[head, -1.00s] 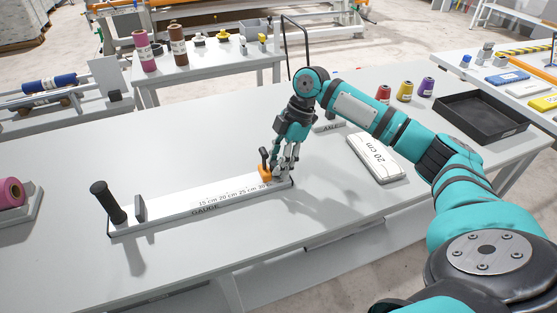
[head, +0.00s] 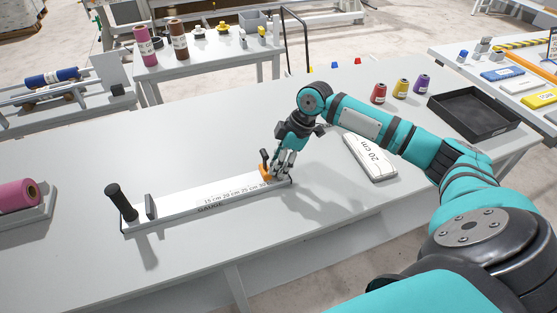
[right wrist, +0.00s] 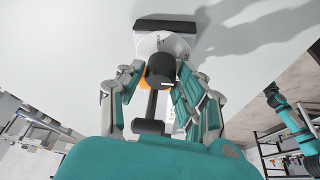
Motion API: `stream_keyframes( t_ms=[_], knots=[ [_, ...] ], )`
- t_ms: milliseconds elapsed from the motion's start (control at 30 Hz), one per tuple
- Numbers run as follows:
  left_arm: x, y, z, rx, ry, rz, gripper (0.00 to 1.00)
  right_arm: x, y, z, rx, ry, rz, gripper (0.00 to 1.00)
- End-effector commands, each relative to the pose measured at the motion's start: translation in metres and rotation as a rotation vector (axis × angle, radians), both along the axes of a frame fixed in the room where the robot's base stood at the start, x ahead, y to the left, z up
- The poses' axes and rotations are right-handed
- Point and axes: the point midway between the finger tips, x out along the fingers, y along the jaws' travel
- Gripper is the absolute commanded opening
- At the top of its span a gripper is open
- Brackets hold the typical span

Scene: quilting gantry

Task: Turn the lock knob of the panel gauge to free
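The panel gauge (head: 190,208) is a long white ruler bar lying on the grey table, with a black upright handle (head: 122,203) at its left end. An orange slider (head: 266,172) with a black lever sits near its right end. My right gripper (head: 284,171) points down over that end, beside the lever. In the right wrist view, the black round lock knob (right wrist: 160,70) with a white mark lies between the open fingers of my right gripper (right wrist: 160,76). Narrow gaps seem to show beside the knob; contact is unclear. My left gripper is not in view.
A white block marked 20 cm (head: 370,157) lies right of the gauge. Several thread spools (head: 400,88) and a black tray (head: 474,115) stand at the back right. A pink roll (head: 18,195) is at the left edge. The table in front of the gauge is clear.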

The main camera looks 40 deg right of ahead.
Motion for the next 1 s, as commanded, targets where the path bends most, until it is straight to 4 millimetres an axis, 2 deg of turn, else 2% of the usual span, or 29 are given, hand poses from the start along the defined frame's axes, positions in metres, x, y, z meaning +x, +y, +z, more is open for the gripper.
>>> stream_keyframes(
  t_ms=[33, 100, 133, 467, 567, 800, 1000],
  knots=[
    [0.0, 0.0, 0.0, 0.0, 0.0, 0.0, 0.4, 0.0, 0.0, 0.0, 0.0, 0.0, 0.0, 0.45],
    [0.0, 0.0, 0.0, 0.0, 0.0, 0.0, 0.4, 0.0, 0.0, 0.0, 0.0, 0.0, 0.0, 0.54],
    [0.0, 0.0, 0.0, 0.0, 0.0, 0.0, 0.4, 0.0, 0.0, 0.0, 0.0, 0.001, 0.0, 0.55],
    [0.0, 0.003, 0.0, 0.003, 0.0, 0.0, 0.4, -0.001, -0.002, 0.005, -0.001, 0.001, 0.001, 0.55],
    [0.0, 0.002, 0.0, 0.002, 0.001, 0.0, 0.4, -0.003, -0.007, 0.017, -0.002, -0.001, 0.0, 0.55],
    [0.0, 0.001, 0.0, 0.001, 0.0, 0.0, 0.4, -0.013, -0.024, 0.064, -0.002, -0.002, 0.0, 0.55],
    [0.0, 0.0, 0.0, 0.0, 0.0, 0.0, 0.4, -0.019, -0.035, 0.096, -0.002, -0.001, -0.001, 0.55]
  ],
)
